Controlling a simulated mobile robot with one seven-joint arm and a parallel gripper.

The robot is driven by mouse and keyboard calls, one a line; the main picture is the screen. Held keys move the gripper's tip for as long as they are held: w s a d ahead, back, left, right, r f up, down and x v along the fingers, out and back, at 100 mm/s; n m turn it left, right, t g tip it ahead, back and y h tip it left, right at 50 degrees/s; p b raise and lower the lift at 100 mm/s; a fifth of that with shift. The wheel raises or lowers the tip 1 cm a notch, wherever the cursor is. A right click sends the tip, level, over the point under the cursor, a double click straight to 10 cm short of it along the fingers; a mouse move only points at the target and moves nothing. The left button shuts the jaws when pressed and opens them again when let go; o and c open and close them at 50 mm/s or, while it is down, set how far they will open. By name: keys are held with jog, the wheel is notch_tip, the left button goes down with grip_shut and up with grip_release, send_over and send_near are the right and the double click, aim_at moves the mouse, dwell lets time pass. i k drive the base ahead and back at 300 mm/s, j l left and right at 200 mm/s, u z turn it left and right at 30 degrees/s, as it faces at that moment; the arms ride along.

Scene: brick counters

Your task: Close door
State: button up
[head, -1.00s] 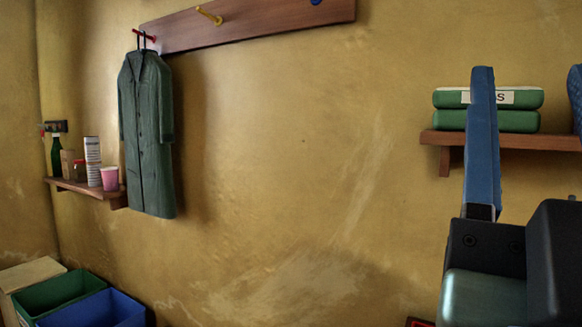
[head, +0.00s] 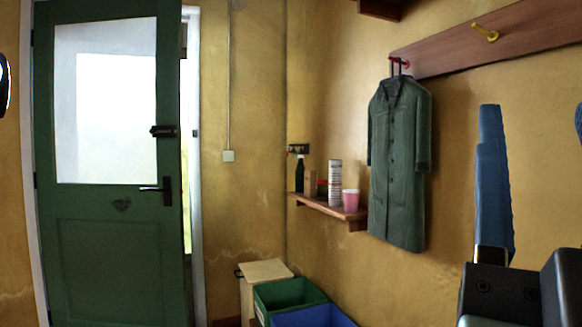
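The green door (head: 112,235) with a frosted window (head: 105,103) stands at the left of the head view. It is ajar: a bright strip shows between its right edge and the white frame (head: 190,150). A dark lever handle (head: 160,190) and a latch box (head: 163,131) sit near that right edge. My gripper's blue fingers (head: 494,185) point up at the right, well away from the door, in front of the yellow wall. Two blue fingers overlap in this view, so I cannot tell how far apart they are.
A wooden box (head: 262,272), a green crate (head: 287,293) and a blue crate (head: 315,315) stand in the corner right of the door. A small shelf (head: 330,206) holds a bottle and cups. A green coat (head: 400,165) hangs from a peg board (head: 500,38).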

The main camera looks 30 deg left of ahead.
aim_at(114, 256)
jog(key=u, duration=1.7)
